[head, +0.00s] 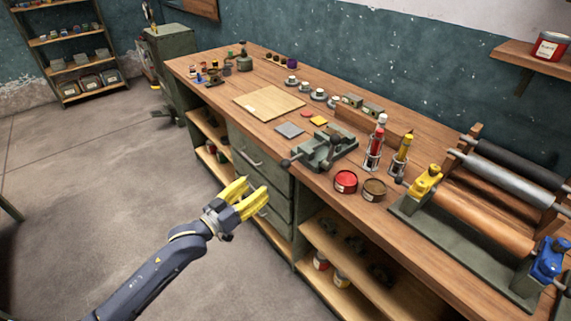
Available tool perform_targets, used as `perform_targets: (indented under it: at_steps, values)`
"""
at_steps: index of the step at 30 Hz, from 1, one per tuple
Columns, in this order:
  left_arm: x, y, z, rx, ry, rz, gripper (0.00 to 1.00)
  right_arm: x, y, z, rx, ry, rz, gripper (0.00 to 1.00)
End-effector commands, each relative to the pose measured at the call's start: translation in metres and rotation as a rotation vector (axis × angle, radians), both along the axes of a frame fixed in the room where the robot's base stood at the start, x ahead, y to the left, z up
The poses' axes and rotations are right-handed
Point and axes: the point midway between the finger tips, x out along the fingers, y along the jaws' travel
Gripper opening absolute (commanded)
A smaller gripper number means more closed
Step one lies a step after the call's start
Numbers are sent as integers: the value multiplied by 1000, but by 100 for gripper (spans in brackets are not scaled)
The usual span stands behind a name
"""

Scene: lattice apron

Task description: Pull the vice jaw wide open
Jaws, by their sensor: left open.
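The green vice (322,148) lies on the workbench near its front edge, with a dark handle at its left front end that reaches the bench edge. How wide its jaw stands is too small to tell. My left gripper (243,191) has yellow fingers that are apart and empty. It is in front of the bench drawers, to the lower left of the vice, and does not touch the vice. My right gripper is not in view.
The workbench (218,88) holds a wooden board (268,103), a red tin (345,181), a brown tin (374,189) and bottles in holders right of the vice. A roller press (470,208) fills the right end. Open floor (80,190) lies left.

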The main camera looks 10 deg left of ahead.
Motion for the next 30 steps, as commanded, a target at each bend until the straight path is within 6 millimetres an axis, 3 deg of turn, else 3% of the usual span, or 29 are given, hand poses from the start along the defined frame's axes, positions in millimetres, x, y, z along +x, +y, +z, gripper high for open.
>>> perform_targets:
  at_steps: [18, 30]
  values:
    - [96, -55, 1, 1, -2, 1, 53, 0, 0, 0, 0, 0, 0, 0]
    - [126, -72, 0, 3, 0, 1, 53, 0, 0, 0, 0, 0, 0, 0]
